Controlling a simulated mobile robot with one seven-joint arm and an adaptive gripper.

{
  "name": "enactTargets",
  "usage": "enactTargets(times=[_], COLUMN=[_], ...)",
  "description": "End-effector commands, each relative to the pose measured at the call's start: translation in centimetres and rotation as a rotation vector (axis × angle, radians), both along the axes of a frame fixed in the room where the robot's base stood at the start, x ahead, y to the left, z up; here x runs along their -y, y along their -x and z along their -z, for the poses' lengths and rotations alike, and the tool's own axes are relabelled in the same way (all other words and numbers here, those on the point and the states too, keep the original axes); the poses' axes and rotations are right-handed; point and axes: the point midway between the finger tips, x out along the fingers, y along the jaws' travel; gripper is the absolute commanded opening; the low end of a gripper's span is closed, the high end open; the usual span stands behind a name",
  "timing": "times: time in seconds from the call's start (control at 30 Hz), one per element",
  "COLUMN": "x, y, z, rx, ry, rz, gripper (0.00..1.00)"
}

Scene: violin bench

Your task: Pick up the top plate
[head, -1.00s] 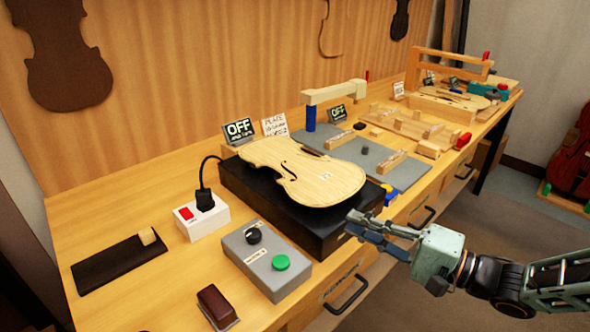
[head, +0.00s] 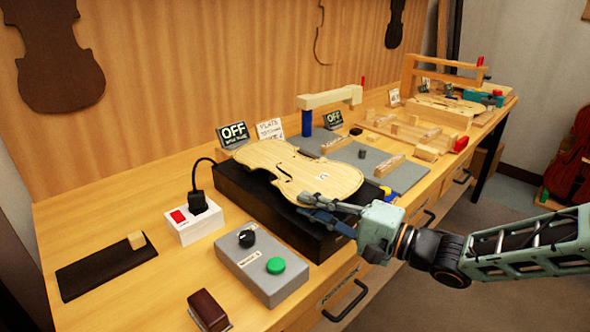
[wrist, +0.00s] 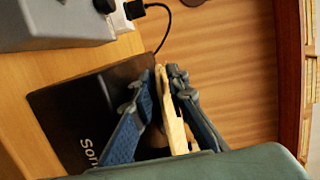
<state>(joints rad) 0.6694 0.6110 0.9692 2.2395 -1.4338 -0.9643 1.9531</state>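The top plate (head: 285,170) is a pale, violin-shaped wooden plate with f-holes and a small white label. In the head view it lies flat over a black box (head: 262,212). My gripper (head: 308,206) is at its near right edge, one finger above and one below. In the wrist view the plate (wrist: 171,112) shows edge-on between the two blue-grey fingers (wrist: 160,84). A dark gap shows beside one finger, so the fingers look open around the edge. Whether the other finger touches the plate is unclear.
A grey control box (head: 262,262) with a black knob and green button stands in front of the black box. A white socket (head: 194,220) with a plug and cable is at left. An "OFF" sign (head: 232,134) stands behind. A grey mat (head: 345,152) with wooden parts lies beyond.

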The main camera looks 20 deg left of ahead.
Motion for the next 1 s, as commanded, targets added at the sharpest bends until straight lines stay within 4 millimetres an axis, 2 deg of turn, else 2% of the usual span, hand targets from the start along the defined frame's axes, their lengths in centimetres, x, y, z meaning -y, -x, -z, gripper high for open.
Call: enactTargets(times=[0.1, 0.23, 0.73, 1.0], x=[0.03, 0.04, 0.07, 0.08], y=[0.01, 0.02, 0.03, 0.02], z=[-0.03, -0.02, -0.04, -0.93], rx=[0.0, 0.0, -0.001, -0.001], ry=[0.0, 0.0, 0.0, 0.0], rz=[0.0, 0.0, 0.0, 0.0], gripper=[0.13, 0.0, 0.0, 0.0])
